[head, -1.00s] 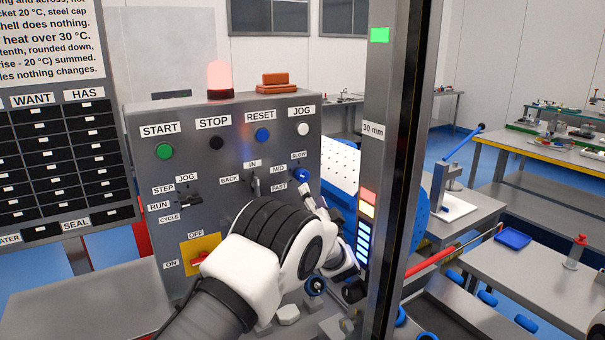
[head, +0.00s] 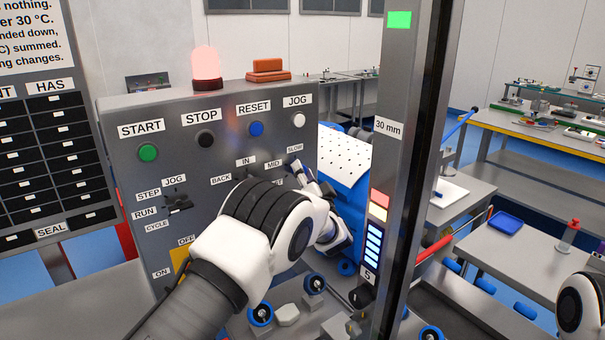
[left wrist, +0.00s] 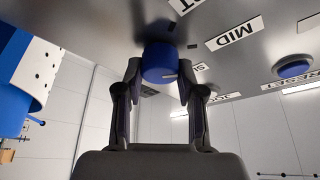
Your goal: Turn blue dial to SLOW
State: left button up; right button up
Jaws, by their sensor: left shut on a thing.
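The blue dial (left wrist: 158,60) is on the grey control panel (head: 225,150), beside the SLOW (head: 294,149) and MID (head: 273,164) labels. My left gripper (head: 298,171) reaches the panel from the front. In the left wrist view its two fingers (left wrist: 158,72) are closed on either side of the dial. A small pale mark shows on the dial's lower right in that view, near the partly hidden SLOW label (left wrist: 200,67). I cannot tell exactly which label it meets. In the head view the fingers mostly cover the dial. My right gripper is not in view; part of my right arm shows at lower right.
START (head: 148,152), STOP (head: 206,138), RESET (head: 256,129) and JOG (head: 298,120) buttons sit above the dial. A grey post (head: 395,130) stands close to the right of my left gripper. A red lamp (head: 206,63) tops the panel.

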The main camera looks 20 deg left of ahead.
pick_arm(q)
jog(key=shift+a+r+m, duration=0.1)
jog(key=shift+a+m, duration=0.05)
jog(key=shift+m, duration=0.35)
jog(key=shift+w+r+m+g+h+p, duration=0.1)
jog(key=shift+m+g+h+p, duration=0.45)
jog(key=shift+m+p, duration=1.2)
jog(key=shift+s+r+m+g+h+p, duration=0.1)
jog(key=shift+m+g+h+p, duration=0.4)
jog(key=shift+m+p, duration=1.25)
jog(key=shift+w+m+g+h+p, duration=0.1)
jog(key=shift+m+g+h+p, duration=0.15)
jog(key=shift+m+h+p, duration=1)
jog(key=shift+m+y, duration=0.4)
jog(key=shift+m, duration=0.55)
jog(key=o, duration=1.1)
jog(key=shift+a, duration=0.15)
jog(key=shift+o, duration=0.2)
jog(key=shift+a+f, duration=0.2)
